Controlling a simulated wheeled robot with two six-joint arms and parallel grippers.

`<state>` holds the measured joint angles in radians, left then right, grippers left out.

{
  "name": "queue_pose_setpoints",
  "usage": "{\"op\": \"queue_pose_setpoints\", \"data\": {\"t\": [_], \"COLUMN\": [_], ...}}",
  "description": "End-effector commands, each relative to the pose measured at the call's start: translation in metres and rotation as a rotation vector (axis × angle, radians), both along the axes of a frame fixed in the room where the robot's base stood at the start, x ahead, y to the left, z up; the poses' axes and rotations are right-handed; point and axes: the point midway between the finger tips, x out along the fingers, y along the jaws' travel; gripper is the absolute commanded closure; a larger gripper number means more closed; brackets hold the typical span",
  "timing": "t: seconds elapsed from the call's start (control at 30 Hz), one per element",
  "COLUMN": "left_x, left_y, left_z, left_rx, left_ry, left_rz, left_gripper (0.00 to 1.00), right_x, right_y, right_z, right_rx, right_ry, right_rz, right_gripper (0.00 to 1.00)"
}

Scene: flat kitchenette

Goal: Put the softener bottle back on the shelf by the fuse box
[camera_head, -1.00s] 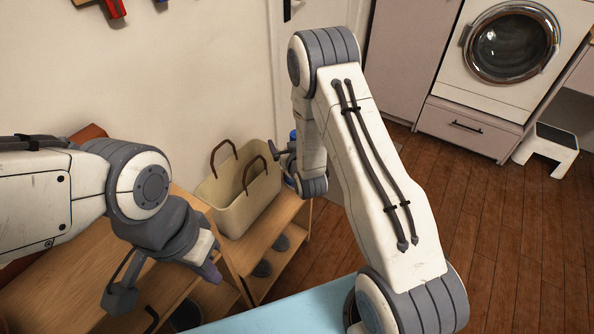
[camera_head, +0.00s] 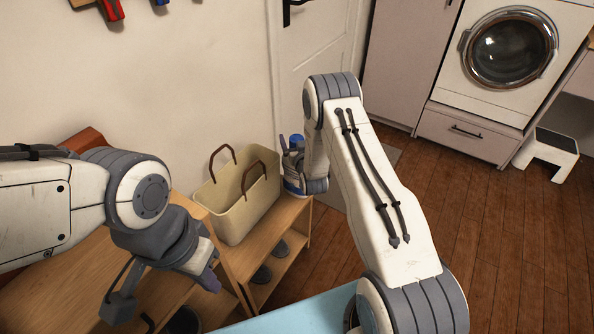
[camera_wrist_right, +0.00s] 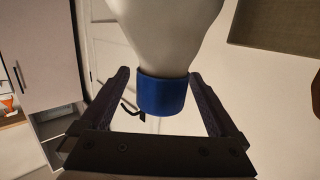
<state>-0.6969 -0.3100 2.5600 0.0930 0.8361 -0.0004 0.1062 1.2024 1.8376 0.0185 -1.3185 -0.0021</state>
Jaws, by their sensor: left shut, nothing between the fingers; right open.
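The softener bottle has a white body (camera_wrist_right: 165,35) and a blue cap (camera_wrist_right: 160,97) in the right wrist view. My right gripper (camera_wrist_right: 158,77) is open, with one finger on each side of the cap. Gaps show between fingers and cap. In the head view, the bottle's blue cap (camera_head: 297,140) shows just beyond my right gripper (camera_head: 291,158), at the right end of the low wooden bench (camera_head: 262,238). Most of the bottle is hidden behind my right wrist. My left gripper (camera_head: 207,279) is shut and empty at the lower left. I cannot make out a fuse box.
A beige tote bag (camera_head: 240,205) stands on the bench, left of the bottle. Dark shoes (camera_head: 262,274) sit beneath. A white door (camera_head: 315,60) is behind. A washing machine (camera_head: 508,45) and step stool (camera_head: 548,152) are at right. The wooden floor (camera_head: 490,240) is clear.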

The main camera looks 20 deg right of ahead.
Motion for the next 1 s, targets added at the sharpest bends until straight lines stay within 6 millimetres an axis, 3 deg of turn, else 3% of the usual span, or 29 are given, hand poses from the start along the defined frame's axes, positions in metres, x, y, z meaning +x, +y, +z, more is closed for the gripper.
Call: {"op": "queue_pose_setpoints", "data": {"t": [0.1, 0.37, 0.47, 0.63, 1.0], "left_x": [-0.0001, -0.0001, 0.0000, 0.0000, 0.0000], "left_y": [0.0000, 0.0000, 0.0000, 0.0000, 0.0000], "left_z": [-0.0005, -0.0005, -0.0005, -0.0005, 0.0000], "left_rx": [0.000, 0.000, 0.000, 0.000, 0.000], "left_ry": [0.000, 0.000, 0.000, 0.000, 0.000], "left_rz": [0.000, 0.000, 0.000, 0.000, 0.000], "left_gripper": [1.00, 1.00, 1.00, 1.00, 1.00], "right_x": [0.0120, 0.0148, 0.0147, 0.0146, 0.0163], "right_y": [-0.0007, -0.0007, -0.0007, -0.0007, -0.0009], "right_z": [-0.0007, -0.0014, -0.0013, -0.0012, 0.0038], "right_rx": [0.000, 0.000, 0.000, 0.000, -0.001], "right_ry": [-0.003, 0.000, 0.000, -0.001, -0.011], "right_rz": [0.001, 0.001, 0.001, 0.001, 0.001], "right_gripper": [0.04, 0.04, 0.34, 0.99, 1.00]}}
